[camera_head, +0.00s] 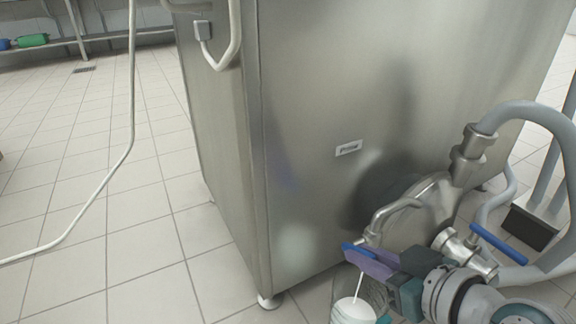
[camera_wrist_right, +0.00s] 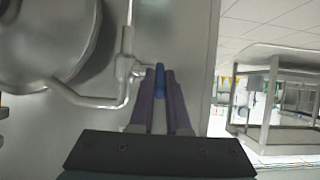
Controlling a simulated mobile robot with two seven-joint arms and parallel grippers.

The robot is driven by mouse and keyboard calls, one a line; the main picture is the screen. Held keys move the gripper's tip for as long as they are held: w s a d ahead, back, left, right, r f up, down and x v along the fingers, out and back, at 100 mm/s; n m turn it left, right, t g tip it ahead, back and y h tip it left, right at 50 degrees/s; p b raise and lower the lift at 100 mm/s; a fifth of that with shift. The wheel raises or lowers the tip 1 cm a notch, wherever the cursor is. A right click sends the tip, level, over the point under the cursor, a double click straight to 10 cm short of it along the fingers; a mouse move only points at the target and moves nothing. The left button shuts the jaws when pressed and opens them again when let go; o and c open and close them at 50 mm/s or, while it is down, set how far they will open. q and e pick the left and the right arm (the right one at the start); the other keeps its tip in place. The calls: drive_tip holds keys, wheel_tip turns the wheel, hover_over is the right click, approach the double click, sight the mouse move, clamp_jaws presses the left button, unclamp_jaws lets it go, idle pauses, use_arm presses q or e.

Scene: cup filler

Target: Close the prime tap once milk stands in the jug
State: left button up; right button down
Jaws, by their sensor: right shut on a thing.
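The prime tap is a small steel outlet with a blue lever (camera_head: 352,248) at the end of a bent pipe on the pump. My right gripper (camera_head: 368,262) has its purple fingers shut on the blue lever. In the right wrist view the lever (camera_wrist_right: 159,80) sits between the two fingers (camera_wrist_right: 159,98). A clear jug (camera_head: 374,290) stands below the tap, partly hidden by my gripper. White milk (camera_head: 353,312) shows in the jug, and a thin white stream (camera_head: 359,286) falls into it. My left gripper is not in view.
The round steel pump (camera_head: 436,205) has a thick grey hose (camera_head: 520,112). A second blue lever (camera_head: 497,244) is right of my gripper. A pale hose (camera_head: 131,100) hangs at left.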

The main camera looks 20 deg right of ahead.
use_arm(q)
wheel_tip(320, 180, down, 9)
drive_tip(key=b, duration=0.7)
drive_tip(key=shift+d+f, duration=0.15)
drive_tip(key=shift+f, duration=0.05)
use_arm(e)
drive_tip(key=shift+s+f+t+y, duration=0.1)
drive_tip(key=shift+f+t, duration=0.25)
drive_tip(key=shift+t, duration=0.55)
drive_tip(key=shift+s+f+t+y, duration=0.1)
drive_tip(key=shift+f+t, duration=0.25)
drive_tip(key=shift+t, duration=0.55)
drive_tip(key=shift+s+f+t+y, duration=0.1)
drive_tip(key=shift+f+t, duration=0.25)
drive_tip(key=shift+t, duration=0.55)
use_arm(q)
drive_tip(key=shift+b, duration=0.3)
use_arm(e)
drive_tip(key=c, duration=0.9)
unclamp_jaws()
drive_tip(key=shift+w+r, duration=0.1)
drive_tip(key=shift+w, duration=0.05)
